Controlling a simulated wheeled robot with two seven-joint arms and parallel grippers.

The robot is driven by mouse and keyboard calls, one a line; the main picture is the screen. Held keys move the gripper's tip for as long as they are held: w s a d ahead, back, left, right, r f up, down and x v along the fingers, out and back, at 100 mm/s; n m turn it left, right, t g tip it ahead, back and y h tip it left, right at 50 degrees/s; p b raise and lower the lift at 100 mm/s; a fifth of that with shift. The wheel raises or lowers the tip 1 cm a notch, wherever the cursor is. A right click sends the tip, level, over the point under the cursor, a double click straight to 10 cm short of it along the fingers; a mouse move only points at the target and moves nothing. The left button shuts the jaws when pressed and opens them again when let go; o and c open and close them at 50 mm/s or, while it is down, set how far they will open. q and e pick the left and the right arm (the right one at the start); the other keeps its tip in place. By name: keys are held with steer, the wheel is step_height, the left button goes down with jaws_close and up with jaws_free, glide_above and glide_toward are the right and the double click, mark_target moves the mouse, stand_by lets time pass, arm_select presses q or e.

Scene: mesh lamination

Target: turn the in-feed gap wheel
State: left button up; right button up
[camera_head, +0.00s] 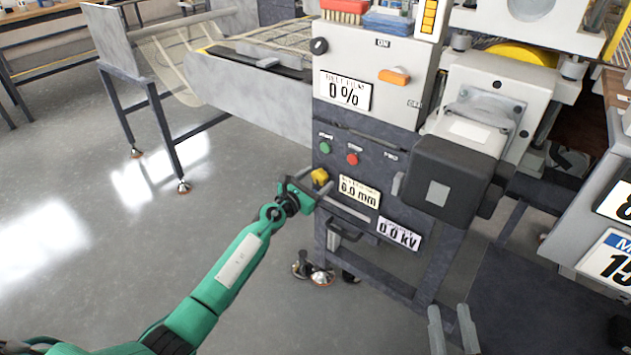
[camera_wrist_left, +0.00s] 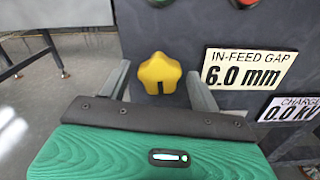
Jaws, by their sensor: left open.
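The in-feed gap wheel is a yellow lobed knob (camera_head: 320,177) on the dark front panel of the machine. It shows clearly in the left wrist view (camera_wrist_left: 160,72), with a dark slot at its lower edge. My left gripper (camera_head: 308,186) is open in front of it. In the left wrist view the grey fingers (camera_wrist_left: 159,86) stand one on each side of the wheel, with a visible gap at each side. The in-feed gap label (camera_wrist_left: 250,70) right of the wheel reads 6.0 mm. My right gripper (camera_head: 451,316) shows two separated grey fingertips at the lower right, with nothing between them.
Green (camera_head: 325,148) and red (camera_head: 352,159) buttons sit above the wheel. A charge label (camera_head: 398,233) reading 0.0 kV and a dark handle (camera_head: 343,232) are below. A dark box (camera_head: 440,185) juts out to the right. The floor at left is open.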

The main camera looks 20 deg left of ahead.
arm_select(q)
steer(key=c, duration=1)
steer(key=shift+o, duration=0.2)
arm_select(e)
steer(key=shift+f, duration=0.15)
